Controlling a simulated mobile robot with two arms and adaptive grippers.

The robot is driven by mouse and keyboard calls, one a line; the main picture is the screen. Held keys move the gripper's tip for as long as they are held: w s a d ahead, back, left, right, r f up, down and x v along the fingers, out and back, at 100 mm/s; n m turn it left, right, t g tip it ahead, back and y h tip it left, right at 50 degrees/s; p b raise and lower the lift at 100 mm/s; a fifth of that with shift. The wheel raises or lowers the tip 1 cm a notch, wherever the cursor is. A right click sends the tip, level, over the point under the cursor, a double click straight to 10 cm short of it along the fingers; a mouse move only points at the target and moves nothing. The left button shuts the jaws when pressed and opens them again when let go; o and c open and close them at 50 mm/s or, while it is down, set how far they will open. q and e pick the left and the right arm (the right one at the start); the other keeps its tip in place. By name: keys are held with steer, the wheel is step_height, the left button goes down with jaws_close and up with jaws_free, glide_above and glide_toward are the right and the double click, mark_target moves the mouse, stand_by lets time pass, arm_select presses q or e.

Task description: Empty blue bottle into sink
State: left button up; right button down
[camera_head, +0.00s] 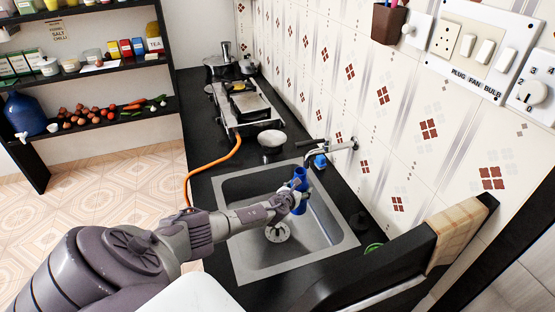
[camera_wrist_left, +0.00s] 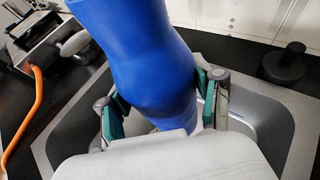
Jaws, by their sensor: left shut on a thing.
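The blue bottle (camera_head: 300,178) is held over the sink (camera_head: 232,190) by my left gripper (camera_head: 292,202). In the left wrist view the blue bottle (camera_wrist_left: 150,60) fills the middle, leaning to the upper left, between the green-padded fingers of my left gripper (camera_wrist_left: 163,110). The fingers are shut on its body. Its far end runs out of the top of that view, so the mouth is hidden there. Whether liquid is flowing out cannot be told. My right gripper is not in view.
A tap (camera_head: 340,147) comes from the tiled wall behind the sink, with a small blue object (camera_head: 320,161) near it. A stove (camera_head: 245,105) with an orange hose (camera_head: 212,167) stands beyond a small bowl (camera_head: 271,138). A dark rack (camera_head: 400,258) is at the near right.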

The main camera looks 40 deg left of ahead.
arm_select(q)
steer(key=shift+r, duration=0.1)
step_height(320, 180, up, 3)
steer(key=shift+r, duration=0.45)
steer(key=shift+d, duration=0.1)
